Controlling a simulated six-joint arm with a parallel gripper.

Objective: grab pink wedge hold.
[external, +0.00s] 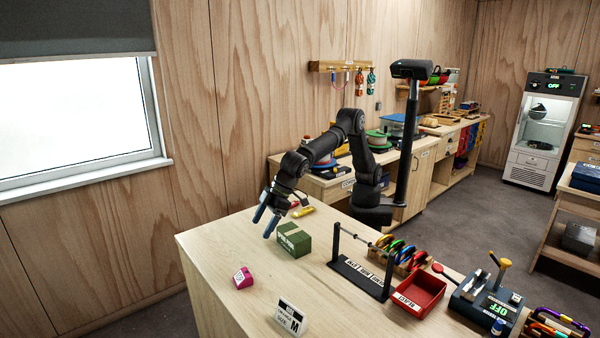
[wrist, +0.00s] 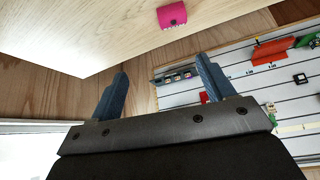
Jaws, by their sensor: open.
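The pink wedge hold (external: 243,278) lies on the light wood table near its left front part, with a small white label on its face. It also shows in the wrist view (wrist: 172,15), at the top middle, beyond the fingertips. My gripper (external: 265,221) is open and empty, pointing down above the table, behind the pink wedge hold and apart from it. In the wrist view its two blue-grey fingers (wrist: 162,80) are spread with nothing between them.
A green box (external: 294,240) stands close to the right of my gripper. A white size card (external: 291,317) stands right of the wedge hold. A dark bar stand (external: 360,275) and a red tray (external: 419,293) are farther right. The table around the wedge hold is clear.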

